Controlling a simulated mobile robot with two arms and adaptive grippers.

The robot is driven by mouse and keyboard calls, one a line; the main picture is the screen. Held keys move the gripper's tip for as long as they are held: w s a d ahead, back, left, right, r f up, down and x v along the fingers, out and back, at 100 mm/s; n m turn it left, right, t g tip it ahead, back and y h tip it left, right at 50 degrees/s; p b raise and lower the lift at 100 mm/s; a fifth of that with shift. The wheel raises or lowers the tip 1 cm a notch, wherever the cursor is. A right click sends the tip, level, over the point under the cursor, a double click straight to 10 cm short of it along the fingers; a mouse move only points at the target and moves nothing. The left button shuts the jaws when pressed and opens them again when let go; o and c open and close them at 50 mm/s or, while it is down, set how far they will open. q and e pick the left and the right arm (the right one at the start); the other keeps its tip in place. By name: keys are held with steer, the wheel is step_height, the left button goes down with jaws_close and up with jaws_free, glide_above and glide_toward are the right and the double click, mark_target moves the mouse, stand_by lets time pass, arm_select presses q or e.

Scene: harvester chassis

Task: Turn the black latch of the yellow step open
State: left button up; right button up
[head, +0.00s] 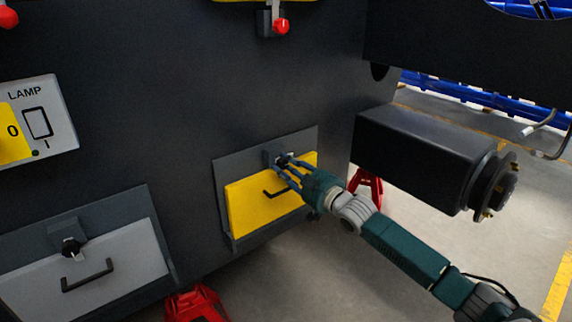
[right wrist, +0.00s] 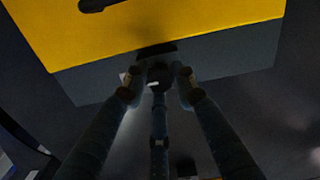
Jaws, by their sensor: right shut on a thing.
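The yellow step (head: 256,207) is a yellow panel with a black bar handle (head: 276,192), set in a dark grey frame low on the chassis. Its black latch (head: 282,161) sits at the panel's top edge, partly hidden by my fingers. My right gripper (head: 287,166) reaches in from the lower right, its fingers closed around the latch. In the right wrist view the yellow step (right wrist: 180,22) fills the top, and the fingers meet at the dark latch (right wrist: 159,75). My left gripper is in neither view.
A grey step (head: 85,280) with its own black latch and handle is at lower left. A LAMP panel (head: 60,105) is above it. A black axle housing (head: 420,155) juts out at right, above my right arm. Red stands (head: 197,303) are on the floor.

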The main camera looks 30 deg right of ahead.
stand_by(0.4)
steer(key=o, duration=1.2)
steer(key=shift+c, duration=0.2)
steer(key=shift+s, duration=0.15)
steer(key=s+d, duration=0.1)
steer(key=s, duration=1)
steer(key=shift+s, duration=0.35)
